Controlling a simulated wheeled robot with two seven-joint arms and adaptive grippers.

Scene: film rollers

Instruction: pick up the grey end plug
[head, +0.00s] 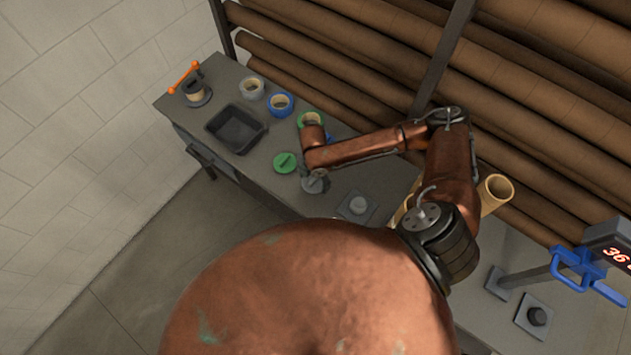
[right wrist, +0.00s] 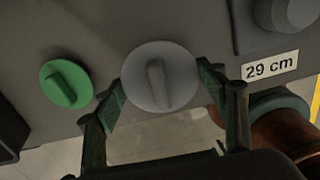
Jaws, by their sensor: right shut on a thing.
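The grey end plug (right wrist: 160,77) is a round disc with a raised grip bar across it, in the middle of the right wrist view. My right gripper (right wrist: 162,82) is shut on it, with one green-padded finger at each side of the disc. In the head view the grey plug (head: 315,182) shows at the end of my right arm, over the table's front part. I cannot tell whether it touches the table. My left gripper is in neither view.
A green end plug (head: 285,162) lies just left of the grey one. A black tray (head: 218,128), a blue tape roll (head: 280,104) and a green-rimmed roll (head: 304,119) are behind. A plate with a grey knob (head: 358,204) is to the right. Brown tubes (head: 330,62) line the back.

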